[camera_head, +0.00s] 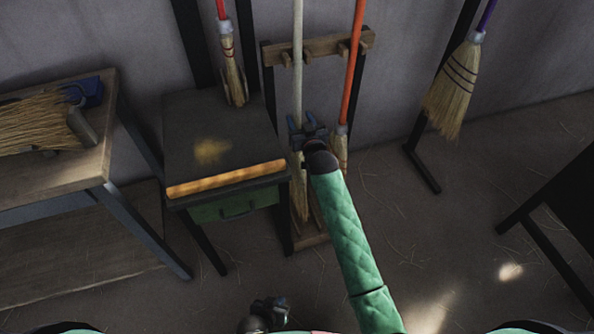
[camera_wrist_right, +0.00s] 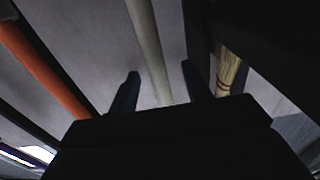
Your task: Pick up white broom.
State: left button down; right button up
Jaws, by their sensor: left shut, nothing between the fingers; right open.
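The white broom (camera_head: 298,60) stands upright in a wooden rack, its pale handle rising past the top bar and its straw head (camera_head: 300,190) low down, partly hidden by my right arm. My right gripper (camera_head: 307,125) is open at the lower part of the handle. In the right wrist view, the white handle (camera_wrist_right: 149,45) passes between the two open fingers (camera_wrist_right: 160,85), and I cannot tell whether either finger touches it. My left gripper (camera_head: 270,308) is shut and empty, low at the bottom edge of the head view.
An orange-handled broom (camera_head: 355,60) stands close to the right in the same rack (camera_head: 330,45). A small dark table (camera_head: 225,130) is left of the rack. A red-handled broom (camera_head: 232,75) and a purple-handled broom (camera_head: 455,85) hang nearby. A workbench (camera_head: 100,160) is at left.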

aim_at(296, 107)
jog(key=shift+d+x, duration=0.2)
jog(key=shift+x, duration=2.95)
grip_shut()
jog(key=shift+r, duration=0.1)
